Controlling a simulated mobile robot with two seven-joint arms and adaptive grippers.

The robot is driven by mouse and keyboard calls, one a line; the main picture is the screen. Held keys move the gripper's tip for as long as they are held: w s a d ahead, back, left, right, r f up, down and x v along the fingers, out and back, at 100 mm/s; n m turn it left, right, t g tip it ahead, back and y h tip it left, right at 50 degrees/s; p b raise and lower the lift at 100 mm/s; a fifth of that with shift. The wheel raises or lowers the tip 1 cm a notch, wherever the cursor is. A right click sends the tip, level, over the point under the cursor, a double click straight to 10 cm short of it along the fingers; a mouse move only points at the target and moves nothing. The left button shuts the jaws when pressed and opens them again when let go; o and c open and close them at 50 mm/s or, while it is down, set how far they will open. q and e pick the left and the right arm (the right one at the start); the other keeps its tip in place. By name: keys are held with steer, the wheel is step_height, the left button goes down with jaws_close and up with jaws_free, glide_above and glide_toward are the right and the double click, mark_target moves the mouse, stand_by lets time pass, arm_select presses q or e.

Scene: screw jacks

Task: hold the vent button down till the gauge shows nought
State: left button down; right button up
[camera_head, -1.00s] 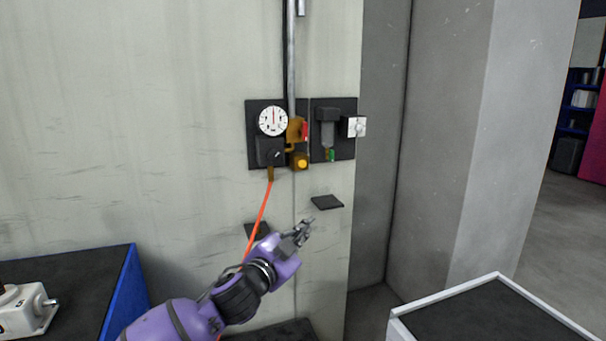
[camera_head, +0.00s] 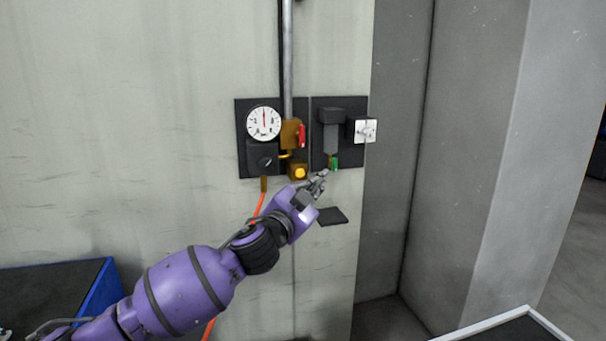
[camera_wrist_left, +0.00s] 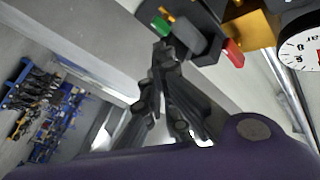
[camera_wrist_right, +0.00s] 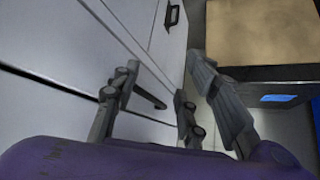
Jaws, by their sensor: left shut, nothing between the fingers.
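The round white gauge (camera_head: 263,123) is on a dark wall panel; a reddish pointer appears to stand near upright, but its reading is too small to tell. It also shows in the left wrist view (camera_wrist_left: 306,50), cut off by the edge. A round yellow button (camera_head: 300,173), likely the vent button, sits on a brass block below and right of it. My left gripper (camera_head: 321,177) is shut and empty, its tips just right of the button and below the green part, apparently not touching the button. My right gripper (camera_wrist_right: 160,72) is open and empty, seen only in its own wrist view.
A red lever (camera_head: 301,135) is above the button. A filter unit with a green end (camera_head: 334,163) and a white-faced box (camera_head: 363,130) are to the right. A small dark shelf (camera_head: 332,216) juts out below. An orange hose (camera_head: 257,205) hangs behind my left arm.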

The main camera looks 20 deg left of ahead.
mark_target(300, 173)
arm_select(q)
steer(key=shift+s+a, duration=0.1)
arm_select(e)
steer(key=shift+r, duration=0.15)
arm_select(q)
steer(key=shift+w+a+b, duration=0.4)
steer(key=shift+w+a, duration=0.4)
steer(key=shift+w, duration=0.45)
steer(key=shift+w+a+b, duration=0.4)
steer(key=shift+w+a, duration=0.4)
steer(key=shift+w, duration=0.4)
steer(key=shift+w+a+b, duration=0.4)
steer(key=shift+w+a, duration=0.4)
steer(key=shift+w, duration=0.45)
arm_select(e)
steer(key=shift+w+d+f, duration=0.2)
steer(key=shift+f, duration=0.15)
steer(key=shift+w+d+f, duration=0.15)
steer(key=shift+f, duration=0.2)
steer(key=shift+s+f, duration=0.2)
steer(key=shift+f, duration=0.05)
steer(key=shift+w+r, duration=0.15)
arm_select(q)
steer(key=shift+w+a, duration=0.25)
steer(key=shift+w, duration=0.15)
arm_select(e)
steer(key=shift+w+r, duration=0.15)
